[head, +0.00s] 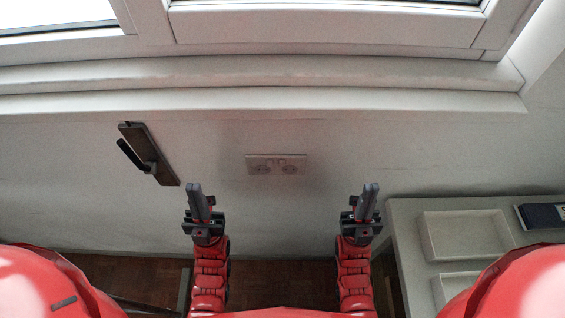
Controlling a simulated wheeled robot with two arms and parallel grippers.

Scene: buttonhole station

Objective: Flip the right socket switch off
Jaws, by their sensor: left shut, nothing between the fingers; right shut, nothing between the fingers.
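A pale double wall socket (276,165) sits on the wall under the window ledge, between my two grippers in the head view. Its two outlets show side by side; the switches are too small to tell their position. My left gripper (198,192) is shut and empty, to the left of the socket and lower in the picture. My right gripper (369,191) is shut and empty, to the right of the socket and lower in the picture. Neither gripper touches the socket.
A dark handle on a plate (150,155) is on the wall at the left. A pale cabinet (408,235) with open trays (428,240) stands at the right, with a dark device (541,216) on it. The window ledge (260,103) juts out above. The wall around the socket is clear.

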